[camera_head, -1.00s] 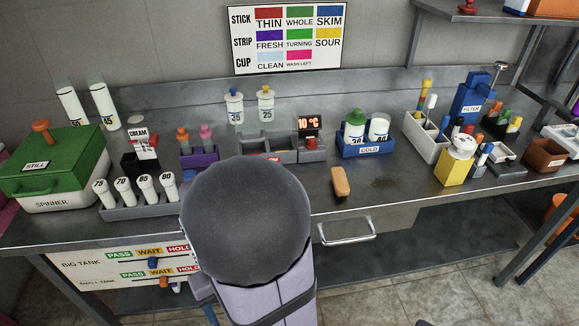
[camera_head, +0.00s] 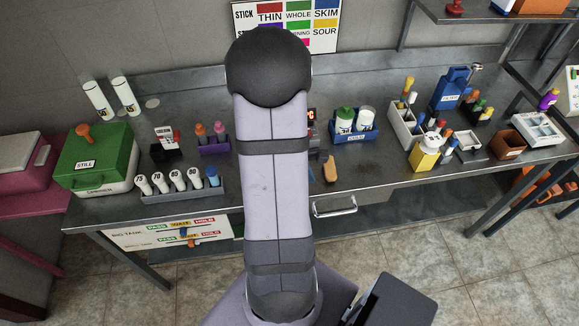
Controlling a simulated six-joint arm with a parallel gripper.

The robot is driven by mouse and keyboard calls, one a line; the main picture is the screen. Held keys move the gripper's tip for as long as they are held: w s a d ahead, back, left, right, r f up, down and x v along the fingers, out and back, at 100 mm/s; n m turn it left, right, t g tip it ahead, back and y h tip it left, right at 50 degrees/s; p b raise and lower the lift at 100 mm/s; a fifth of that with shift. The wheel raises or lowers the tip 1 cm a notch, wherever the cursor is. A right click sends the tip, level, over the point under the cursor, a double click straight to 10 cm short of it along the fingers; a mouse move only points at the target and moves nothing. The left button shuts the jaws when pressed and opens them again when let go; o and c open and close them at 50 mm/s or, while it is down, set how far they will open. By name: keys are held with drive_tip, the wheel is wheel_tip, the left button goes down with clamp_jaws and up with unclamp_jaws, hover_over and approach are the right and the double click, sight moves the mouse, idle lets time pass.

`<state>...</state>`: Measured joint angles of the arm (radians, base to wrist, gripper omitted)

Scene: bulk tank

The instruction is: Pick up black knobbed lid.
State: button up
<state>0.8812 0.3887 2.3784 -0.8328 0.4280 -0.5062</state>
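I cannot make out a black knobbed lid in the head view. My raised arm covers the middle of the bench and may hide it. My gripper is not in view; only the upper arm and its dark round joint show. A yellow container (camera_head: 426,155) with a white top stands on the right half of the bench; its top is too small to read in detail. A small black holder (camera_head: 165,152) with a card stands at the left.
The metal bench (camera_head: 375,185) has a bare front strip right of my arm. A green spinner box (camera_head: 95,158), a rack of white tubes (camera_head: 180,188), a blue COLD holder (camera_head: 353,135), an orange-tan block (camera_head: 329,170) and a white caddy (camera_head: 404,128) stand on it.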

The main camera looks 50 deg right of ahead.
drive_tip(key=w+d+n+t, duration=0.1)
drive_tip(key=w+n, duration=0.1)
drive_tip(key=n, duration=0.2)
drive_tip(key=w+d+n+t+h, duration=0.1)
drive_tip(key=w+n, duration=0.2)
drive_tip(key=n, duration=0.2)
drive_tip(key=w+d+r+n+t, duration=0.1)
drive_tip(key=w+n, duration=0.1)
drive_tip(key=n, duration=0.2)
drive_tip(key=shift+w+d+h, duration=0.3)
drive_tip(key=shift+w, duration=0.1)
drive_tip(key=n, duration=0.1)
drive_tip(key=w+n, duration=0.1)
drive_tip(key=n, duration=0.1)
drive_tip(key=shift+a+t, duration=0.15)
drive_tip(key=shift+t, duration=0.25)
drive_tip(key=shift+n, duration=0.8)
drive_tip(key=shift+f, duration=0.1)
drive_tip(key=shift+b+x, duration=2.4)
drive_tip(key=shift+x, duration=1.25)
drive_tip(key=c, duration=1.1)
